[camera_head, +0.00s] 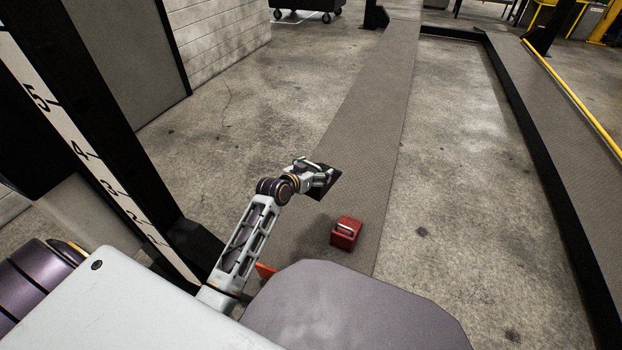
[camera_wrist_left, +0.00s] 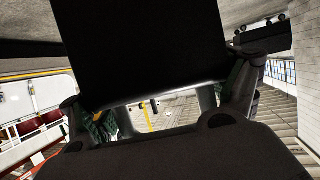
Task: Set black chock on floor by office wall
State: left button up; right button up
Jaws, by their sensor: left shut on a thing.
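The black chock (camera_head: 321,184) is in my left gripper (camera_head: 314,174), held above the grey textured runway strip in the head view. In the left wrist view the chock (camera_wrist_left: 150,45) fills the upper middle as a dark block between the fingers of the left gripper (camera_wrist_left: 165,105). The left gripper is shut on it. The office wall (camera_head: 218,40), of pale blocks, stands at the upper left of the head view, well away from the gripper. The bare concrete floor (camera_head: 225,125) lies between the wall and the strip. My right gripper is not in view.
A red box with a handle (camera_head: 345,233) sits on the runway strip (camera_head: 372,110), nearer than the gripper. A black post with a white number scale (camera_head: 75,148) stands at the left. A dark cart (camera_head: 306,6) is at the top. A black-edged track (camera_head: 530,140) runs along the right.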

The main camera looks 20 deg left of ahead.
pick_arm(q)
jog(key=s+d+r+h, duration=0.1)
jog(key=s+d+r, duration=0.1)
jog(key=s+r, duration=0.2)
jog(key=s+d+r+m+h, duration=0.1)
jog(key=s+d+r, duration=0.2)
jog(key=r, duration=0.7)
jog(key=shift+s+d+m, duration=0.2)
jog(key=shift+s+m, duration=0.1)
jog(key=shift+s, duration=0.25)
jog(key=shift+d, duration=0.2)
